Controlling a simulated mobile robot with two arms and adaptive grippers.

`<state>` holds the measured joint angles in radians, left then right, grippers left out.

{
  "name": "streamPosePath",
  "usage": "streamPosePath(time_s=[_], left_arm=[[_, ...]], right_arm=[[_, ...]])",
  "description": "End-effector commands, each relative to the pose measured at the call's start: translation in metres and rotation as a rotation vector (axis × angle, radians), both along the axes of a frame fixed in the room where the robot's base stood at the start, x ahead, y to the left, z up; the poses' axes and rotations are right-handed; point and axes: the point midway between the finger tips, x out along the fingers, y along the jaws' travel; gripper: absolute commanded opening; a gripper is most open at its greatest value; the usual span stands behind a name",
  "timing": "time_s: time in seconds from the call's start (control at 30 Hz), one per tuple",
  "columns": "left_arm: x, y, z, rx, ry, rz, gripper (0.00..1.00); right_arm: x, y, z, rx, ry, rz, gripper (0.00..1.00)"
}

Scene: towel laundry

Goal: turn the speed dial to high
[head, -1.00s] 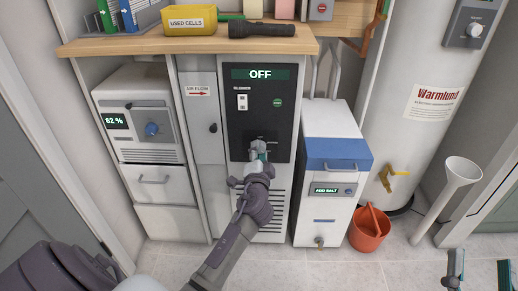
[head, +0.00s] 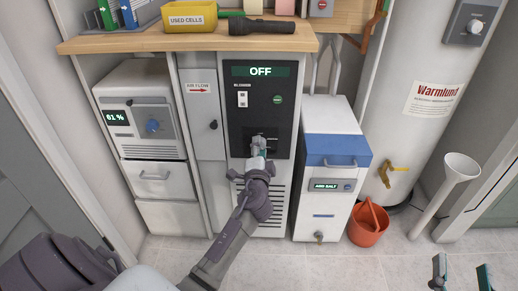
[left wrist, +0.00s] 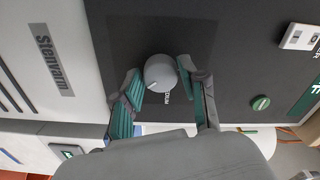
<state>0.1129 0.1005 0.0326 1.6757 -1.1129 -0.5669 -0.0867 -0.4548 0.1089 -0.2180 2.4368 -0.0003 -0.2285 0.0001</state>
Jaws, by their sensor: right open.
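The speed dial is a round grey knob (left wrist: 160,73) with a pale pointer line, on a dark panel in the left wrist view. The pointer aims down and to the left in that view. A partly covered label is beside the knob. My left gripper (left wrist: 160,88) has its teal-padded fingers on either side of the knob. One finger is very close to it and a gap shows at the other; I cannot tell whether they touch. In the head view the left gripper (head: 259,150) covers most of the dial. My right gripper (head: 462,272) is open and empty at lower right.
The dark panel (head: 235,120) has a display reading OFF, a switch (head: 242,99) and a green button (head: 278,99). A white cabinet with a blue band (head: 335,150) and an orange bucket (head: 367,230) stand to the right. A wooden shelf (head: 120,45) overhangs above.

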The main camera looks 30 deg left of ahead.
Motion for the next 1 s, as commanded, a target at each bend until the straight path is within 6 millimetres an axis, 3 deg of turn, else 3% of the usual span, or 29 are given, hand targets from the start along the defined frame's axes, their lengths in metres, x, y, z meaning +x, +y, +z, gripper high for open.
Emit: streamPosePath(time_s=[0.1, 0.47, 1.0], left_arm=[[0.000, 0.000, 0.000, -0.001, -0.001, 0.000, 0.63], [-0.004, -0.003, 0.000, -0.002, -0.001, 0.000, 0.63], [-0.089, -0.055, -0.001, -0.003, 0.002, 0.000, 0.63]], right_arm=[[0.000, 0.000, 0.000, 0.000, 0.000, 0.000, 0.63], [0.000, 0.000, 0.000, 0.000, -0.002, 0.001, 0.63], [0.000, 0.000, 0.000, 0.000, -0.002, 0.000, 0.63]])
